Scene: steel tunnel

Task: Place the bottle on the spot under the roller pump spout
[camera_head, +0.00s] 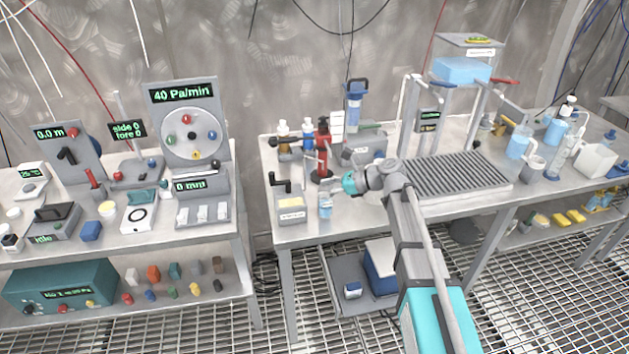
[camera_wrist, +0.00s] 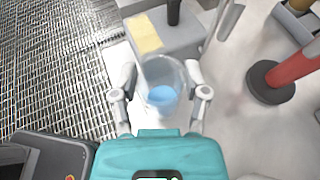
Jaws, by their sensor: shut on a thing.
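The bottle (camera_wrist: 162,98) is a clear cylinder with blue at its bottom. It stands between the two fingers of my gripper (camera_wrist: 161,94) in the wrist view, and the gripper is shut on it. In the head view the bottle (camera_head: 325,207) is small, near the front edge of the middle table, left of my teal wrist. A grey box with a black crank (camera_head: 289,203), likely the roller pump, stands just left of it. The box (camera_wrist: 178,38) also shows beyond the bottle in the wrist view. I cannot make out the spout or the spot, nor whether the bottle touches the table.
A red post on a round black base (camera_head: 322,172) stands behind the bottle; its base (camera_wrist: 268,84) is at right in the wrist view. A ribbed grey tray (camera_head: 455,176) lies to the right. The table edge (camera_wrist: 118,70) is close on the left, with floor grating beyond.

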